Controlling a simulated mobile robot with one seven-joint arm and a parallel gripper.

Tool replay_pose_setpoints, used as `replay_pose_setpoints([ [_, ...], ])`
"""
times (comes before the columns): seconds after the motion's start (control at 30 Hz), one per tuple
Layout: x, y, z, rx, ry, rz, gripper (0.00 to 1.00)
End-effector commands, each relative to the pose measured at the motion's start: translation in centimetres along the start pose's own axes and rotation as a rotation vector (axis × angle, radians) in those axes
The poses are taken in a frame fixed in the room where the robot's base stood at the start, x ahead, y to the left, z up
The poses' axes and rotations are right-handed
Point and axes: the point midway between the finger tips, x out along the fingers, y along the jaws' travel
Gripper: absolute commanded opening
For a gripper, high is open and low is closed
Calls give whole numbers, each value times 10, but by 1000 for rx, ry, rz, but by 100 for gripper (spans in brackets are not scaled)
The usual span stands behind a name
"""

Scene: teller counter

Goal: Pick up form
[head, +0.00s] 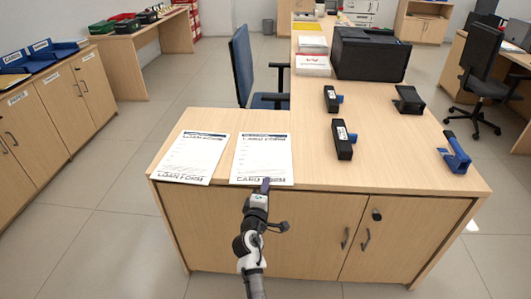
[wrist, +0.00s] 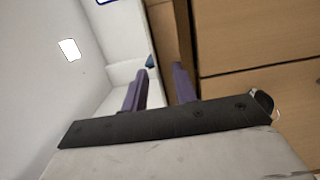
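Two paper forms lie flat on the wooden counter in the head view. The loan form (head: 194,157) is on the left and the card form (head: 264,156) is on the right, both near the counter's front edge. My gripper (head: 265,184) is at the front edge of the card form, and its tip overlaps the form's lower margin. In the wrist view my gripper (wrist: 162,82) shows two purple fingers with a gap between them and nothing clearly held. I cannot tell whether the fingers touch the form.
The counter (head: 392,165) carries two black stamps, one near (head: 343,140) and one far (head: 331,99), a black holder (head: 408,99) and a blue-black device (head: 454,154). The counter between forms and stamps is clear.

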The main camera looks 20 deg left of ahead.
Motion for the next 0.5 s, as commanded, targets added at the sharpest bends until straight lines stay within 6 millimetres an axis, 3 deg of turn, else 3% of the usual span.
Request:
replay_pose_setpoints([
  [0.17, 0, 0, 0, 0, 0, 0, 28],
  [0.37, 0, 0, 0, 0, 0, 0, 2],
  [0.5, 0, 0, 0, 0, 0, 0, 0],
])
